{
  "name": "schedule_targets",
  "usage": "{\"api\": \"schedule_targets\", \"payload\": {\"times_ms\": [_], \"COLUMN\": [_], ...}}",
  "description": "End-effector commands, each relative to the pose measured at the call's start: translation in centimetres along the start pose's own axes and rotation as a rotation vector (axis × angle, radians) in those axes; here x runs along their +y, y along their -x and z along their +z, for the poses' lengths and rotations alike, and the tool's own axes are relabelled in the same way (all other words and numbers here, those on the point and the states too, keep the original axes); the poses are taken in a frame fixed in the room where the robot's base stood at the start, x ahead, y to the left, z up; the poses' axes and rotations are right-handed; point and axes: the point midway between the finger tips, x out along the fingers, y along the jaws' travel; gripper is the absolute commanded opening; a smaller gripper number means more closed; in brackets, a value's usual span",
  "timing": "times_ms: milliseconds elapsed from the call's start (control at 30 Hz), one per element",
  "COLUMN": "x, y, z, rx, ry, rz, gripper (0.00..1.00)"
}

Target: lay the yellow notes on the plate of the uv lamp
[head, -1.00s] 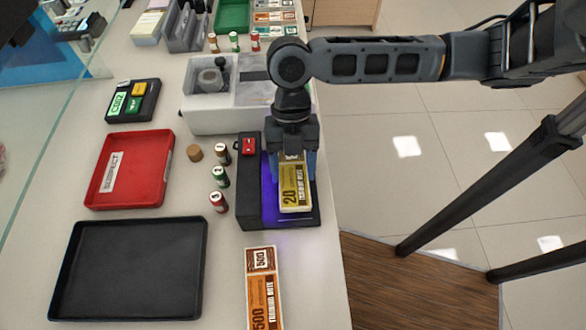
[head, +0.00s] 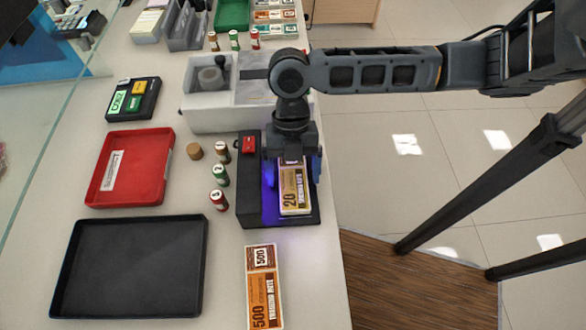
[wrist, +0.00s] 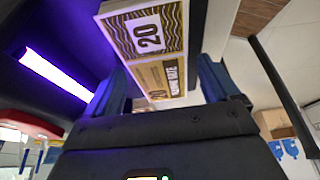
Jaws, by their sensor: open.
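The yellow notes (head: 293,192), a banded bundle marked 20, lie flat on the plate of the uv lamp (head: 308,215). The lamp is a black unit with a red switch, and its tube glows violet. My gripper (head: 292,172) is over the far end of the bundle, its fingers apart on either side. In the wrist view the notes (wrist: 150,45) show between the blue fingers, and the violet tube (wrist: 57,74) is at the left. Whether a finger still touches the notes cannot be told.
An orange 500 note bundle (head: 263,287) lies in front of the lamp. Several coin rolls (head: 220,175) stand left of it. A red tray (head: 130,168) and a black tray (head: 130,267) lie further left. A white box (head: 215,110) stands behind the lamp.

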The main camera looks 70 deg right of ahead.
Motion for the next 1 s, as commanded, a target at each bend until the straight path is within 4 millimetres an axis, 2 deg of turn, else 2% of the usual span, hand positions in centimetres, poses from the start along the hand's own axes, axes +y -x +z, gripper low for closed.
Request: {"api": "schedule_targets", "payload": {"times_ms": [167,500,700,833,1000], "x": [0.0,0.0,0.0,0.0,0.3], "y": [0.9,7.5,10.7,11.8,12.2], "z": [0.0,0.1,0.0,-0.1,-0.2], "rx": [-0.002,-0.004,-0.001,-0.001,-0.001], "ry": [0.001,0.001,0.001,0.001,0.003], "rz": [0.000,0.000,0.000,-0.001,0.007], "gripper": [0.89,0.89,0.89,0.89,0.89]}}
